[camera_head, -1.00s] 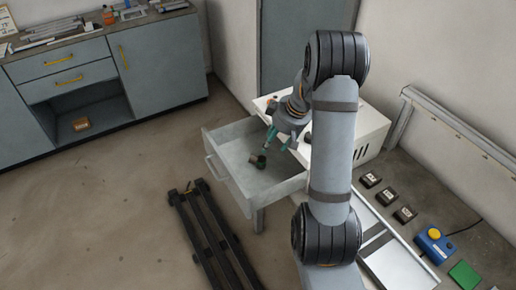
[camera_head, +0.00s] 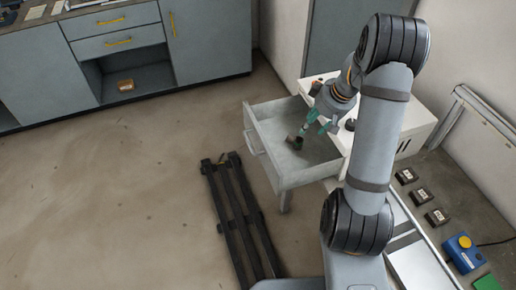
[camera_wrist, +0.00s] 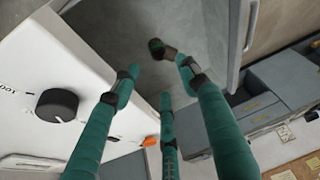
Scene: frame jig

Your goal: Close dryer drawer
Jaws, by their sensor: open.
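The dryer drawer (camera_head: 300,177) is a light grey, open-topped box with a handle (camera_head: 253,143) on its front. It stands pulled out from the white dryer housing (camera_head: 412,127). In the wrist view the spread fingers (camera_wrist: 160,85) lie between the housing's white panel (camera_wrist: 75,85) and the drawer wall (camera_wrist: 236,35). A small dark piece (camera_wrist: 165,52) shows by the right fingertip; I cannot tell whether it is separate. Contact is unclear.
A black slatted rack (camera_head: 240,215) lies on the floor in front of the drawer. A grey cabinet (camera_head: 210,40) stands at the back left. A bench with a blue box (camera_head: 464,252) is at the right. The floor at left is clear.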

